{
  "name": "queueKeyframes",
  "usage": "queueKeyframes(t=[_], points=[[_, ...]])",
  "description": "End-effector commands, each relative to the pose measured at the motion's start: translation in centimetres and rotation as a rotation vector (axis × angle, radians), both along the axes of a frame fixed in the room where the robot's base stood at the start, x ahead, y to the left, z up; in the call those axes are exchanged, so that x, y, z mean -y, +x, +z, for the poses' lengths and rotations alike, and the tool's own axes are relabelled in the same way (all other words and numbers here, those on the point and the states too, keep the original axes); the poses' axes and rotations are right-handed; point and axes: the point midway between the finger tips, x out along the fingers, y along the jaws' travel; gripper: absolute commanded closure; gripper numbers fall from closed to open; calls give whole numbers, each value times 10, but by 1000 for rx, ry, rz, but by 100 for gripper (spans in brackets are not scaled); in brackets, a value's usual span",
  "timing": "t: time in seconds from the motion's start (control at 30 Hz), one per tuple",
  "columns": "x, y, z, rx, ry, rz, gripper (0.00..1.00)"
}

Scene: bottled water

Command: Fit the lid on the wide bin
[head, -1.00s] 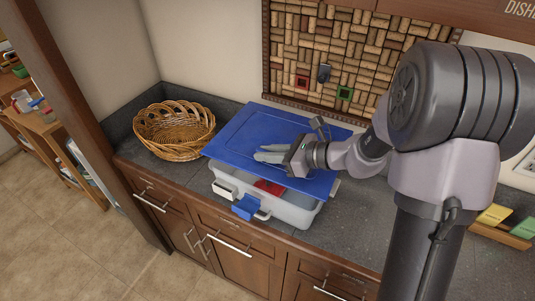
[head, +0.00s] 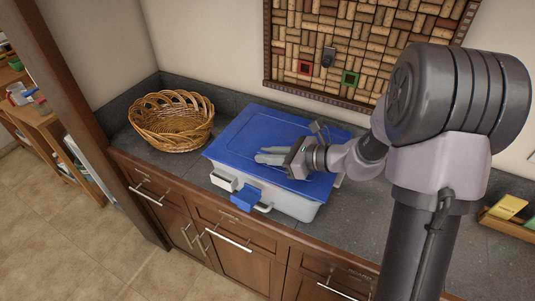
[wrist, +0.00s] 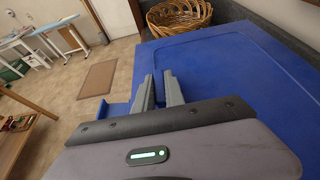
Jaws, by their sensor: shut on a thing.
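The wide bin (head: 290,205) is a pale, see-through box on the counter, with a blue latch (head: 246,198) and a white block (head: 223,182) on its front side. The blue lid (head: 255,128) lies flat over the bin's top and hides its inside. I cannot tell whether its rim is fully seated all round. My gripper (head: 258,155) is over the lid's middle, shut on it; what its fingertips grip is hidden. In the wrist view, the two grey fingers (wrist: 158,90) stand close together against the blue lid (wrist: 225,75).
A wicker basket (head: 172,122) stands to the left of the bin, close to the lid's corner. A cork board (head: 365,45) hangs on the wall behind. A wooden holder with yellow and green pieces (head: 510,210) is at the far right. Bare counter (head: 360,225) lies right of the bin.

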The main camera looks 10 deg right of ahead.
Motion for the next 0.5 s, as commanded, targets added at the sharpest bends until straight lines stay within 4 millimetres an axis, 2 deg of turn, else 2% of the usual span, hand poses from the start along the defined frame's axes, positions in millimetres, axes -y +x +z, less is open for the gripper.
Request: queueKeyframes(t=[0.37, 0.4, 0.5], points=[[0, 0, -4, 0, 0, 0, 100], [0, 0, -4, 0, 0, 0, 82], [0, 0, -4, 0, 0, 0, 62]])
